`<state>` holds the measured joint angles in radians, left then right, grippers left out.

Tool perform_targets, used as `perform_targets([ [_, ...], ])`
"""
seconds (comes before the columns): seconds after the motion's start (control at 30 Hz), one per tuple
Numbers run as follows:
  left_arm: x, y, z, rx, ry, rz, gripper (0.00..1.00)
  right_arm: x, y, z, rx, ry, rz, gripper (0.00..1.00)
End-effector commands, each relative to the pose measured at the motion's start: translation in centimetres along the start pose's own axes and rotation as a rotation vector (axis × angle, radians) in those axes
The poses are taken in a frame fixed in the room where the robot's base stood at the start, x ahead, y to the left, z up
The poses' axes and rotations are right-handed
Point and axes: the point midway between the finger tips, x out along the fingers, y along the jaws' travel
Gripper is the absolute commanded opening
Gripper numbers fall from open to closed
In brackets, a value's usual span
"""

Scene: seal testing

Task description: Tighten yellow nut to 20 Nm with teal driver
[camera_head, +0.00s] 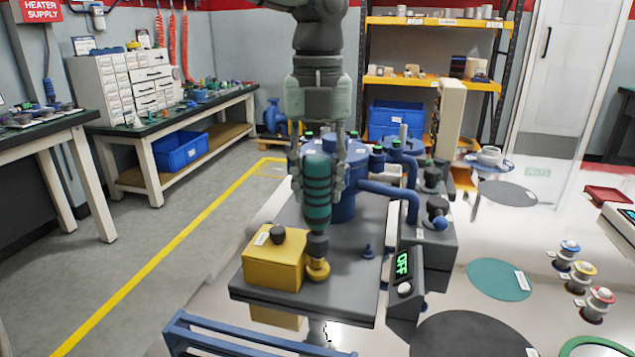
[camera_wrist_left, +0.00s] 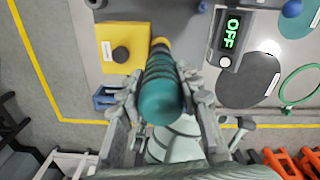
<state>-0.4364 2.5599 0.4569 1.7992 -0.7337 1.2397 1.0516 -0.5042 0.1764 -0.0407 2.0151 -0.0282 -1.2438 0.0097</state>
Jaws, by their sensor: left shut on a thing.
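My left gripper (camera_head: 319,178) points down and is shut on the teal driver (camera_head: 317,207), which it holds upright with its dark lower end down. That end meets the yellow nut (camera_head: 318,270) at the front of the grey bench plate; whether it is fully seated on the nut I cannot tell. In the left wrist view the teal driver (camera_wrist_left: 164,93) lies between the fingers (camera_wrist_left: 163,100) and covers most of the yellow nut (camera_wrist_left: 160,43). My right gripper is not in view.
A yellow box (camera_head: 270,268) with a dark knob stands just left of the nut. A grey display unit (camera_head: 404,285) reading OFF stands to the right. A blue vessel with pipes (camera_head: 345,195) is close behind the driver. Colored knobs (camera_head: 583,272) stand on the white table at right.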

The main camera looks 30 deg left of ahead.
Motion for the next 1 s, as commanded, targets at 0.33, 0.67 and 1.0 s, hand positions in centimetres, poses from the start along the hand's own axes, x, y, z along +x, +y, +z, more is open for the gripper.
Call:
perform_targets([
  [0.33, -0.1, -0.04, 0.02, 0.0, -0.002, -0.001, 0.0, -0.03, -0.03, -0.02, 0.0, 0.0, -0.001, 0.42],
  [0.67, 0.19, -0.04, 0.02, 0.0, -0.002, -0.001, 0.0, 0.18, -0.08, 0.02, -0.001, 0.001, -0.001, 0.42],
  [1.0, 0.66, -0.04, 0.02, 0.001, -0.002, -0.001, 0.0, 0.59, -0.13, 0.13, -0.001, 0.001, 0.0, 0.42],
])
